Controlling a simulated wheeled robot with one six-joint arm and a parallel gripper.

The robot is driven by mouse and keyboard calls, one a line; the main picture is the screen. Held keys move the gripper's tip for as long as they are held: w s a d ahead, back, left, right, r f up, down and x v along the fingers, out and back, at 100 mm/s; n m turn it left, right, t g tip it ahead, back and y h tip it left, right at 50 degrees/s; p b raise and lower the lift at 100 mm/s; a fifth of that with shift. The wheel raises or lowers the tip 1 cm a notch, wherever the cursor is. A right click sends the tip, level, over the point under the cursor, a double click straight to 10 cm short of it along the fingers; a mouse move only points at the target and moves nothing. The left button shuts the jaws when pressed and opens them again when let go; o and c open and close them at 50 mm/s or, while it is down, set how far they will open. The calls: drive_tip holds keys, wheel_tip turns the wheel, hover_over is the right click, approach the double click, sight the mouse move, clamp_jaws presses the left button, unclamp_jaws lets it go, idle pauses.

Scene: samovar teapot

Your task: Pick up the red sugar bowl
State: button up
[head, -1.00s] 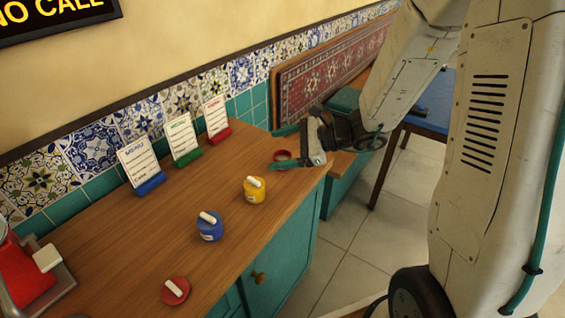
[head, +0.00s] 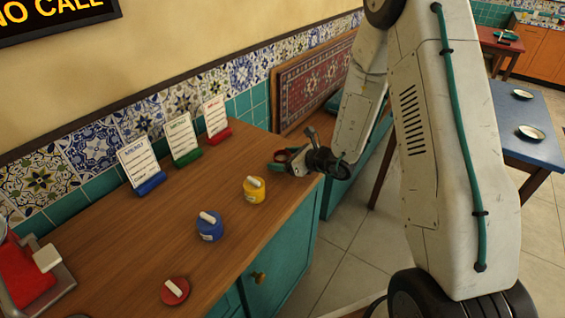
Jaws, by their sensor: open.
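A flat red disc with a white handle (head: 174,291), like a lid, lies apart near the counter's front edge. A blue bowl (head: 209,230) and a yellow bowl (head: 254,191), each with a white piece on top, stand between the disc and my gripper.
Menu cards in blue (head: 150,185), green (head: 187,159) and red (head: 219,136) stands line the back by the tiled wall. A red object on a metal tray (head: 60,292) is at left. The counter (head: 120,255) has clear room. A blue table (head: 545,152) with plates is at right.

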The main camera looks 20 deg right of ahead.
drive_tip(key=shift+w+a+f, duration=0.1)
drive_tip(key=shift+w+a, duration=0.05)
drive_tip(key=shift+w, duration=0.1)
drive_tip(key=c, duration=1.2)
